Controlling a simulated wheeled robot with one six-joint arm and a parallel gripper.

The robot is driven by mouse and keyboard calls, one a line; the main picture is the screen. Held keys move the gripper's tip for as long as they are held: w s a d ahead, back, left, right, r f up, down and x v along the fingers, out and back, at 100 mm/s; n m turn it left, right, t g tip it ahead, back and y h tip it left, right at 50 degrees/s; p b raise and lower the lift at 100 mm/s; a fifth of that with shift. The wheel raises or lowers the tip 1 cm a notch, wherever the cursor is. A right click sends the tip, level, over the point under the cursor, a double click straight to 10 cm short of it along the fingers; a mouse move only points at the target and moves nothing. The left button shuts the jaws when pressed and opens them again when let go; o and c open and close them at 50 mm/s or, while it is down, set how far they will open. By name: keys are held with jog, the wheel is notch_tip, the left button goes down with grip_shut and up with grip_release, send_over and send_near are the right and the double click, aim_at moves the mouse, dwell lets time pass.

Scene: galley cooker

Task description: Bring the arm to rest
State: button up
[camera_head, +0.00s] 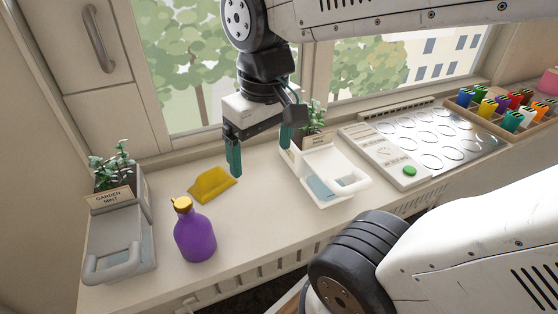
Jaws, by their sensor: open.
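My gripper (259,153) hangs above the counter (268,218), pointing down with its two teal fingers spread apart. Nothing shows between the fingers. The left fingertip is just behind and right of a yellow wedge-shaped thing (212,184). The right finger is in front of the window frame, beside a white planter (330,184); whether it touches the planter I cannot tell. My arm comes in from the upper right, and part of it fills the lower right.
A purple bottle (195,236) with a yellow top stands on the counter. A grey planter (118,240) labelled garden mint stands at the left. A panel with round plates (424,137) and a box of coloured items (508,108) are at the right. Windows are behind.

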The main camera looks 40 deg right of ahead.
jog(key=s, duration=0.2)
jog(key=s+f, duration=0.1)
jog(key=s, duration=0.1)
jog(key=shift+s, duration=0.2)
jog(key=shift+d, duration=0.1)
dwell(0.9)
